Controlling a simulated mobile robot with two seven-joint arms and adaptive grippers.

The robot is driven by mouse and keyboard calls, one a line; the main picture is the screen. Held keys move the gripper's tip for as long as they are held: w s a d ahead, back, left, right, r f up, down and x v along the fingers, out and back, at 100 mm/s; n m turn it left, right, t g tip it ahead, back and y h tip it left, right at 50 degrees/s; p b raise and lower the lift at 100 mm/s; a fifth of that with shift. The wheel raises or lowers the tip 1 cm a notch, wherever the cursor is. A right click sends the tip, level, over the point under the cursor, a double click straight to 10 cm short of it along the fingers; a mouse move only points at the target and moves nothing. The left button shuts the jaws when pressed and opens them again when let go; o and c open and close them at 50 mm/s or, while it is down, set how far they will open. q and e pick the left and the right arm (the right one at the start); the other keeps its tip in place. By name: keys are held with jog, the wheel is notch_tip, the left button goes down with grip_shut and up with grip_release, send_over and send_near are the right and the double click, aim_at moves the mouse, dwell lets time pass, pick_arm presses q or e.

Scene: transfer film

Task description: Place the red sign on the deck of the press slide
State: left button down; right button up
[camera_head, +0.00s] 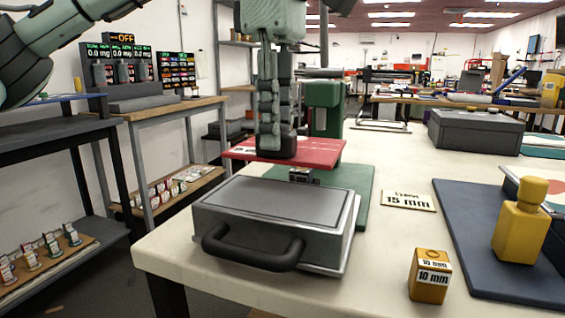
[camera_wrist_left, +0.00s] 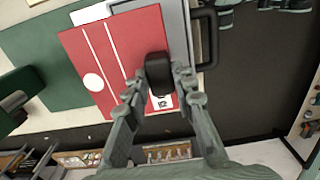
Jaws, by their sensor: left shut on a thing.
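My left gripper (camera_head: 276,150) points down and is shut on the black knob (camera_wrist_left: 158,72) of the red sign (camera_head: 318,150). The sign is a flat red plate with white lines and a white dot in the left wrist view (camera_wrist_left: 135,45). It is roughly level, behind the press slide's back edge and over the green base (camera_head: 350,182). The slide is a grey box with a flat dark deck (camera_head: 275,200) and a black front handle (camera_head: 250,252). In the left wrist view the sign overlaps the slide's edge. I cannot tell whether they touch. My right gripper is not in view.
A green press column (camera_head: 325,105) stands behind the sign. On the right are a yellow 10 mm block (camera_head: 429,276), a yellow bottle-shaped piece (camera_head: 521,222) on a blue mat (camera_head: 470,215), and a 15 mm label (camera_head: 408,195). A dark grey box (camera_head: 475,132) stands farther back.

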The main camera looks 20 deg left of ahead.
aim_at(282, 158)
pick_arm(q)
jog(key=shift+w+f, duration=0.3)
jog(key=shift+w, duration=0.2)
jog(key=shift+w+f, duration=0.25)
jog(key=shift+w, duration=0.2)
jog(key=shift+f+b, duration=0.75)
jog(key=shift+f, duration=1.25)
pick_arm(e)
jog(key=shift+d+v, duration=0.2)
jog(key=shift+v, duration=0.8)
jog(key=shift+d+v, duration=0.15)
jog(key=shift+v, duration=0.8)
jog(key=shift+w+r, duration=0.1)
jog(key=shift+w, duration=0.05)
pick_arm(q)
jog(key=shift+f, duration=0.2)
jog(key=c, duration=1.3)
grip_release()
jog(key=shift+o, duration=0.2)
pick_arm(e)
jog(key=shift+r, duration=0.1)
